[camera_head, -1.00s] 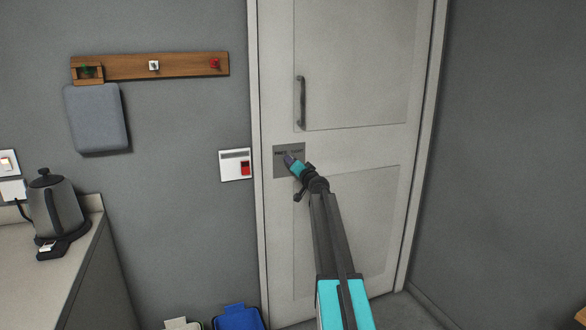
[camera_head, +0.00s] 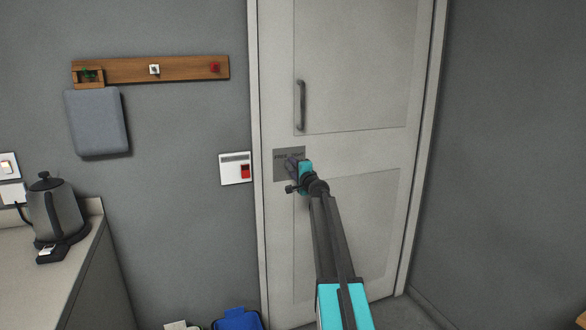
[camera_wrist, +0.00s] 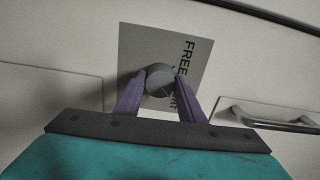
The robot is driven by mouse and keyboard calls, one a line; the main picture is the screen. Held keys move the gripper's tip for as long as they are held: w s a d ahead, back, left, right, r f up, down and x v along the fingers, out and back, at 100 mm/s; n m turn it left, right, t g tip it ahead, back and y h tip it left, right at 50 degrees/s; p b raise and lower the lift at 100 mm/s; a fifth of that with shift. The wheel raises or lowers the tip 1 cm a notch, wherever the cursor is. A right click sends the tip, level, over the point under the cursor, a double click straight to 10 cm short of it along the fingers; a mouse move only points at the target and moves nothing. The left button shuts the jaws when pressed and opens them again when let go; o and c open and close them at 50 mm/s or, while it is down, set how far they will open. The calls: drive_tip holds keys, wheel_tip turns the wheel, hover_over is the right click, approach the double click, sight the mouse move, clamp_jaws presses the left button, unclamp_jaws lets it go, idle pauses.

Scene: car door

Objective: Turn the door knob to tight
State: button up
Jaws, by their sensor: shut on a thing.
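The door (camera_head: 355,60) is pale grey and looks closed. A grey label plate (camera_head: 281,173) is on its left side, below the handle. In the wrist view the plate (camera_wrist: 140,45) reads "FREE", with a second word partly hidden. A round grey knob (camera_wrist: 158,71) stands at the plate's middle. My gripper (camera_wrist: 160,84) is shut on the knob, with one purple finger on each side of it. In the head view my gripper (camera_head: 292,165) covers the knob and part of the lettering. The knob's pointer setting cannot be read.
A vertical bar handle (camera_head: 301,104) is on the door above the plate. A white wall panel with a red switch (camera_head: 245,171) is left of the door frame. A kettle (camera_head: 52,208) stands on the counter at left. A blue bin (camera_head: 237,319) is on the floor below.

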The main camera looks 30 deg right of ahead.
drive_tip(key=shift+d+m, duration=0.1)
drive_tip(key=shift+m, duration=0.2)
drive_tip(key=o, duration=1)
drive_tip(key=shift+o, duration=0.2)
drive_tip(key=s+a+b, duration=0.1)
drive_tip(key=s+a, duration=0.1)
drive_tip(key=s, duration=1.1)
drive_tip(key=shift+s, duration=0.3)
drive_tip(key=shift+a, duration=0.15)
